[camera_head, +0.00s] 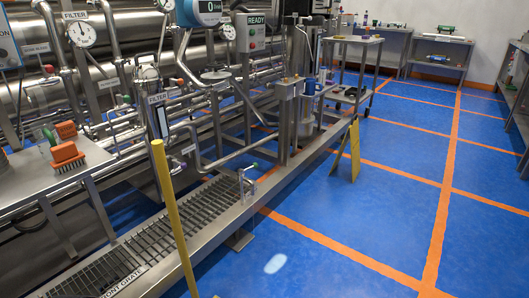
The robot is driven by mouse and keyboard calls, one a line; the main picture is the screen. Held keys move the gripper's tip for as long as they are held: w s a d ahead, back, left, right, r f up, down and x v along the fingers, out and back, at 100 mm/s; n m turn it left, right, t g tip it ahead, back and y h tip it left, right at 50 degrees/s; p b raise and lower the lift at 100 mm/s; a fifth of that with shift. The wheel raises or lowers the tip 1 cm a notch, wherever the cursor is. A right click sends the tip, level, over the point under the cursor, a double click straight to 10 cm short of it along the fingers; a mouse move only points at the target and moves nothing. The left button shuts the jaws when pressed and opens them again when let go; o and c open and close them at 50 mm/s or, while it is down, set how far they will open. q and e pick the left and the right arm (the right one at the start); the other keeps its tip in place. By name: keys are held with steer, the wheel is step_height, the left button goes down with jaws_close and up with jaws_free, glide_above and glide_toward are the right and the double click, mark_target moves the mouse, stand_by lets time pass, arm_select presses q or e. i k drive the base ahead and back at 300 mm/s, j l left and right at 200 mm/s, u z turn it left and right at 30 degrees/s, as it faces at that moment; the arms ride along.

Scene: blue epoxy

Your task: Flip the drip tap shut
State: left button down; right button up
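A small steel tap (243,181) stands at the right end of the floor grate, in the middle of the view. A short green-tipped part (254,166) sticks up at its top right. It looks like the tap's handle, but it is too small to tell its position. Neither of my grippers nor arms shows in the view.
A steel drain grate (140,246) with a raised rim runs along the floor below the pipework. A yellow post (174,215) rises in front of it. A yellow sign (355,150) stands farther right. A pale patch (275,264) marks the open blue floor. A steel bench (22,189) stands left.

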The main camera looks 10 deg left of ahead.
mark_target(240, 171)
steer(key=i+l+u, duration=0.3)
steer(key=i+l, duration=1)
steer(key=i+j+u, duration=0.1)
steer(key=i+u, duration=0.15)
steer(key=i, duration=0.85)
steer(key=i+j, duration=0.4)
steer(key=i, duration=0.05)
